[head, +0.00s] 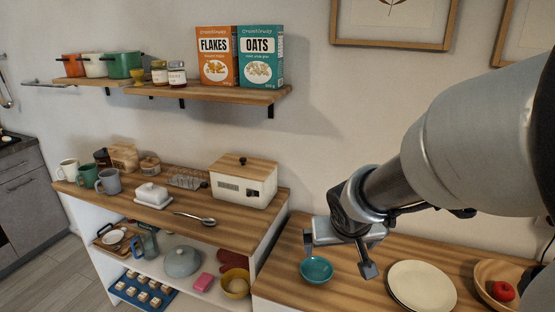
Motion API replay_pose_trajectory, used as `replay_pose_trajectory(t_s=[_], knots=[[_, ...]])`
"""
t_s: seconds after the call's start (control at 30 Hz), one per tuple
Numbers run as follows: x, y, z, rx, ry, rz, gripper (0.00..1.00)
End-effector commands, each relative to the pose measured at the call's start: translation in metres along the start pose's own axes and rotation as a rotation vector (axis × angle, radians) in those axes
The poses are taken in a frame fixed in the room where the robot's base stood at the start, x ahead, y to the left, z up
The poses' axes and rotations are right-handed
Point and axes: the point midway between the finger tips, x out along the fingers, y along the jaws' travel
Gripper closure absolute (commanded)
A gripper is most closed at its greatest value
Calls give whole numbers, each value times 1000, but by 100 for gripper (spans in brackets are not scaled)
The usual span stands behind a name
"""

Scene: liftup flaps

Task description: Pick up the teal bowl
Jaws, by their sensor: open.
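The teal bowl (316,270) sits on the wooden counter at the lower middle of the head view, near the counter's left end. It looks upright, and no contents can be made out. My gripper (337,259) is above and around the bowl's area in the picture, with one finger by the bowl's upper left and the other to its right. Its jaws are open with nothing between them that I can see. I cannot tell how high the fingertips are above the bowl. The gripper's near parts cover the counter just behind the bowl.
Cream plates (422,287) lie right of the bowl, and a wooden bowl (488,284) with a red fruit (502,291) is further right. A shelf unit (272,235) with a bread box (243,181) stands left. Free counter shows between the teal bowl and the plates.

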Motion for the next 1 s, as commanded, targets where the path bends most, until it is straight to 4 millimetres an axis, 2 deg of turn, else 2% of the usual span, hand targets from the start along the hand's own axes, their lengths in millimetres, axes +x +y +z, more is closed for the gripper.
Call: replay_pose_trajectory(t_s=[0.03,0.1,0.2,0.47,0.8,1.0], knots=[[30,-4,9,6,-5,-18,0],[55,-10,12,12,3,-46,0],[80,-17,15,23,11,-84,0],[116,-27,18,29,18,-117,0],[188,-36,17,27,17,-115,0],[211,-37,14,29,18,-114,0]])
